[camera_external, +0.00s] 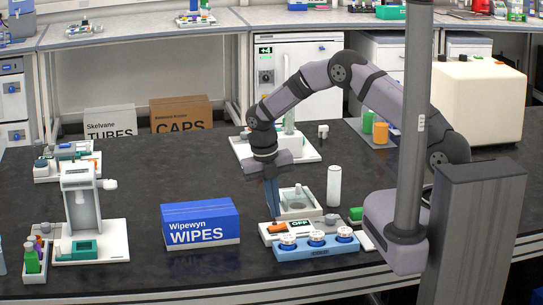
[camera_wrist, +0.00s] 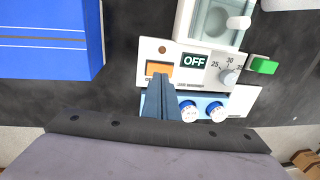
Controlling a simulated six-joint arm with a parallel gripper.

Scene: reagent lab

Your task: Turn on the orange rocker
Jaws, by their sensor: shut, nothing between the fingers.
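The orange rocker (camera_wrist: 154,67) sits at the left of a white device panel (camera_wrist: 207,84), beside a dark display reading OFF (camera_wrist: 194,60). In the external view the rocker (camera_external: 276,228) shows at the panel's left end. My gripper (camera_wrist: 162,76) is shut and empty, pointing down. In the wrist view its fingertips overlap the rocker's lower edge. In the external view my gripper (camera_external: 272,214) is just above and behind the rocker. I cannot tell whether the tips touch it.
A grey dial (camera_wrist: 228,77) and a green block (camera_wrist: 263,65) are at the panel's right. A blue rack (camera_external: 318,248) with white-and-blue caps stands in front. The blue wipes box (camera_external: 200,224) is to the left, a white cylinder (camera_external: 334,186) behind. Dark bench is bare between box and device.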

